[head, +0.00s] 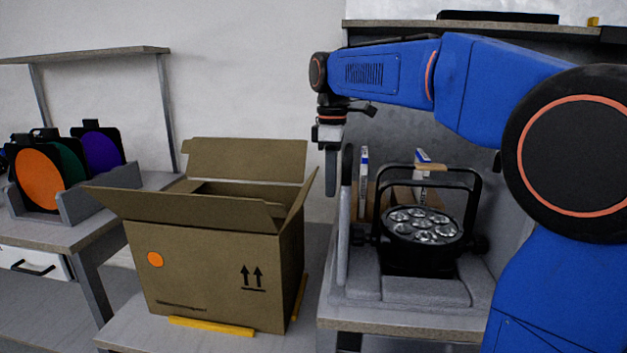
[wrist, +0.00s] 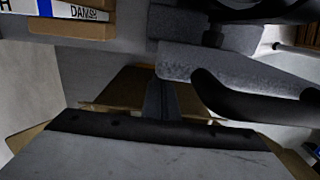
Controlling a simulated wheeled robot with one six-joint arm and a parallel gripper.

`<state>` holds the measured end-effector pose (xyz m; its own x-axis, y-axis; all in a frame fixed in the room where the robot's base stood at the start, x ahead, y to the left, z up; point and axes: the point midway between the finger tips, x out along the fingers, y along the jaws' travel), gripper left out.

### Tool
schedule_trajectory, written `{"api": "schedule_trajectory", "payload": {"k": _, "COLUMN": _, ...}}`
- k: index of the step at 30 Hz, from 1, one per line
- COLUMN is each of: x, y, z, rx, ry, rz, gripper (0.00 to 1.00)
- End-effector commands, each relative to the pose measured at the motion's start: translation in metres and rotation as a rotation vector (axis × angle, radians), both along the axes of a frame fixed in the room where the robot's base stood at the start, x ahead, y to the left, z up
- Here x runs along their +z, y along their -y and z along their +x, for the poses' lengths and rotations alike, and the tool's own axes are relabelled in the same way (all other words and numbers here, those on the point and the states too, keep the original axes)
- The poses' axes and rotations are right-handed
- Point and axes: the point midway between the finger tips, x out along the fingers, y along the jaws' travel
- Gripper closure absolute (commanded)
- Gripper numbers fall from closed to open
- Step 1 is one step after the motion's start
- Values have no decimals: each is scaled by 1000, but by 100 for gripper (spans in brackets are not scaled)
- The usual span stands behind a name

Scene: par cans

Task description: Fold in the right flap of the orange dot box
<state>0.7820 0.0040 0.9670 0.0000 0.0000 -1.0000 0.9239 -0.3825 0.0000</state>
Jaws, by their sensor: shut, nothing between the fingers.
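The orange dot box (head: 215,275) is an open brown cardboard box with an orange dot on its front, left of centre in the head view. Its right flap (head: 301,198) stands up and leans outward to the right. The back flap (head: 245,160) stands up, and the front flap (head: 190,208) tilts out. The left flap is hard to make out. My gripper (head: 331,192) points down with its fingers shut and empty, just right of the right flap in the picture. In the wrist view the fingers (wrist: 161,100) show before brown cardboard (wrist: 118,88); which part is unclear.
A black par can (head: 422,225) sits in grey foam (head: 430,290) on the right bench, with an upright grey foam piece (head: 344,220) close to my gripper. Yellow strips (head: 210,326) edge the box's base. Coloured filters (head: 40,180) stand on the left table.

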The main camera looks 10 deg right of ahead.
Motion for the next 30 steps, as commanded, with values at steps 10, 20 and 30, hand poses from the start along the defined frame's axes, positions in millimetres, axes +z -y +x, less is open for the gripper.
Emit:
{"api": "schedule_trajectory", "payload": {"k": 10, "x": 0, "y": -14, "z": 6, "rx": 2, "ry": 0, "rz": 0, "gripper": 100}}
{"api": "schedule_trajectory", "payload": {"k": 20, "x": 0, "y": -34, "z": 14, "rx": 2, "ry": -1, "rz": 0, "gripper": 100}}
{"api": "schedule_trajectory", "payload": {"k": 30, "x": 0, "y": -54, "z": 22, "rx": 2, "ry": -1, "rz": -1, "gripper": 100}}
